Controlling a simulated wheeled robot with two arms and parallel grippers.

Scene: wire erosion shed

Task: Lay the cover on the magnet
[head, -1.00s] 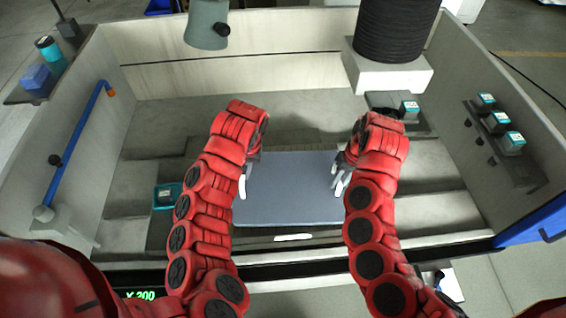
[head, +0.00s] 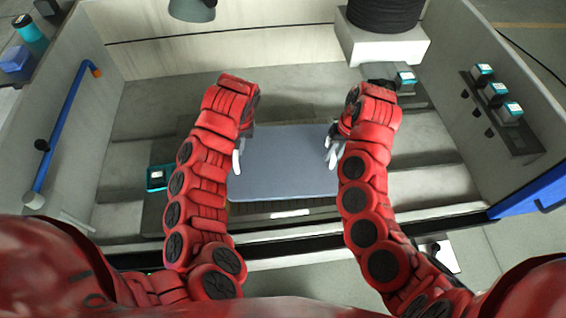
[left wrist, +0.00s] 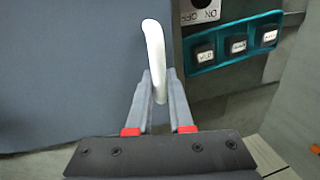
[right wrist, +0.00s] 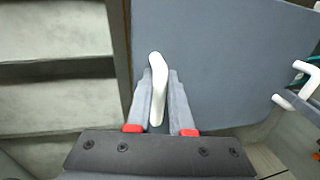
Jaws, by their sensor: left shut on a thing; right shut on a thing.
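The cover (head: 285,165) is a flat blue-grey plate with white handles on its left and right sides. My left gripper (head: 238,150) is shut on the left handle (left wrist: 156,50), and my right gripper (head: 333,148) is shut on the right handle (right wrist: 157,70). The cover looks about level between both hands. Below its front edge, a dark block with a white label (head: 290,213) shows; it may be the magnet, mostly hidden by the cover. The gap between cover and block cannot be told.
A teal holder with dark labelled blocks (left wrist: 235,45) sits just left of the cover in the head view (head: 160,176). Grey tub walls surround the area. A black ribbed column on a white block (head: 380,45) stands at back right, and a blue pipe (head: 65,125) runs along the left wall.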

